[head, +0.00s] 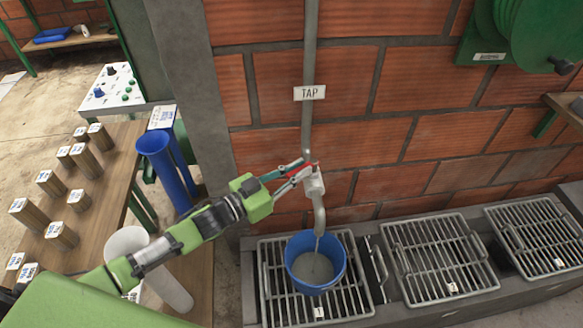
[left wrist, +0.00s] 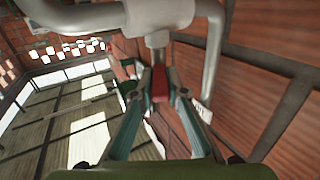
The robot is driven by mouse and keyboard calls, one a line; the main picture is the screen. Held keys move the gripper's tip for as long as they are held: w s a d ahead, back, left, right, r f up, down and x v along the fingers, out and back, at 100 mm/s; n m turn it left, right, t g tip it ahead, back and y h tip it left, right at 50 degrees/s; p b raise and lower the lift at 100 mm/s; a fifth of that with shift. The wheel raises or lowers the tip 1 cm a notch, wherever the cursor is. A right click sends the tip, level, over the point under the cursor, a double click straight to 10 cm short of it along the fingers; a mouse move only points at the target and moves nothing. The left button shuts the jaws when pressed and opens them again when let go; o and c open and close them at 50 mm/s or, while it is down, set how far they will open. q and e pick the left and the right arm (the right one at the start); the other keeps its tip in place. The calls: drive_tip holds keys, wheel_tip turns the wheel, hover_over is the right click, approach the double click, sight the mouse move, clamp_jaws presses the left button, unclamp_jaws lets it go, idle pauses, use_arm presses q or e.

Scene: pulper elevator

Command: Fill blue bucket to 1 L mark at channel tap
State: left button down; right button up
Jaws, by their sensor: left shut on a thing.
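The blue bucket (head: 318,289) stands upright on the left floor grate, under the tap spout (head: 319,212). A thin stream runs from the spout into it, and greyish water (head: 311,267) shows inside. I cannot read a level mark on the bucket. The channel tap (head: 314,184) hangs on a grey pipe below a "TAP" sign (head: 310,93). My left gripper (head: 304,171) is shut on the tap's red lever; in the left wrist view, the gripper (left wrist: 160,90) has the red lever (left wrist: 160,80) between its fingers. My right gripper is not in view.
More grates (head: 438,258) line the channel to the right. A wooden table (head: 85,215) with several labelled wooden blocks stands at left. Blue tubes (head: 163,165) and a white cylinder (head: 127,240) stand near my left arm. A green hose reel (head: 535,30) hangs upper right.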

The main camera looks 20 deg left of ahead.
use_arm(q)
drive_tip(key=c, duration=2)
unclamp_jaws()
drive_tip(key=shift+s, duration=0.1)
drive_tip(key=v, duration=1.2)
